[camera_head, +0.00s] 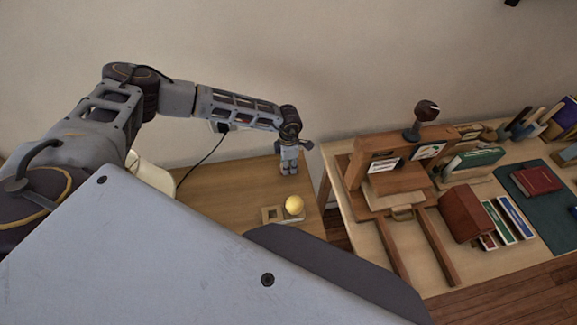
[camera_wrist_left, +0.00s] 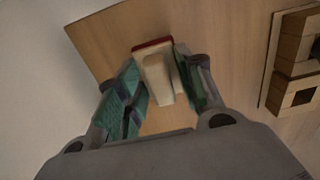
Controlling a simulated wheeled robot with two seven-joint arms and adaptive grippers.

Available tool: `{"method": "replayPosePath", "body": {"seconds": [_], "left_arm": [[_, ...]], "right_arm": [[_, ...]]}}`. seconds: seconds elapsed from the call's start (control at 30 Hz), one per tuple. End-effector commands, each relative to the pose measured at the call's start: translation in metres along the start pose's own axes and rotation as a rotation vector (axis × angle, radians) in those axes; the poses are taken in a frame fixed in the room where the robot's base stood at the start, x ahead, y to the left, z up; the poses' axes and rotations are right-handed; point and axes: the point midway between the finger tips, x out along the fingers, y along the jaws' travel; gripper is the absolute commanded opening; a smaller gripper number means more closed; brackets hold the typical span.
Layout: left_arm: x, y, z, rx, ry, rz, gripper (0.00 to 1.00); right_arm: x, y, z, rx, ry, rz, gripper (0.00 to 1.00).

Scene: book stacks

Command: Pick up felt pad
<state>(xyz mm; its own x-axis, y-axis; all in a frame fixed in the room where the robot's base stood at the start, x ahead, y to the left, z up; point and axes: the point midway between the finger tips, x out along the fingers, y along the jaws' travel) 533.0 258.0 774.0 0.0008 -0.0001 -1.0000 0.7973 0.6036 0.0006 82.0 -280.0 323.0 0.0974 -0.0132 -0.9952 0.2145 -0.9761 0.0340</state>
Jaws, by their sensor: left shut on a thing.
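The felt pad (camera_wrist_left: 158,75) shows in the left wrist view as a small cream block with a red layer along its far edge. It stands between the teal-padded fingers of my left gripper (camera_wrist_left: 160,88), which is shut on it. In the head view my left gripper (camera_head: 289,170) points down at the back of the small wooden table (camera_head: 225,190), near the wall. The pad is too small or hidden to make out there. I cannot tell whether the pad touches the tabletop. My right gripper is not in view.
A yellow ball (camera_head: 294,205) sits by a small wooden frame (camera_head: 270,214), in front of the gripper. Wooden blocks (camera_wrist_left: 293,65) show at right in the wrist view. At right, a larger table (camera_head: 390,245) holds a wooden press (camera_head: 375,160), a red book (camera_head: 535,180) and other books.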

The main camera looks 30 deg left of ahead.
Motion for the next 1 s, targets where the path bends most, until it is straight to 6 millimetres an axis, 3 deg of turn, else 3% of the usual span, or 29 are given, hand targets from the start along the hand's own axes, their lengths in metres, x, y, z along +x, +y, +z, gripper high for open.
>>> {"method": "replayPosePath", "body": {"seconds": [0.6, 1.0], "left_arm": [[-0.080, 0.000, 0.000, 0.001, 0.000, -0.001, 0.13], [-0.087, 0.000, 0.000, 0.002, 0.001, -0.001, 0.13]], "right_arm": [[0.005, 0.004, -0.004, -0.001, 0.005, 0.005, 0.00], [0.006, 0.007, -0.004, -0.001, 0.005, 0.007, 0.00]]}}
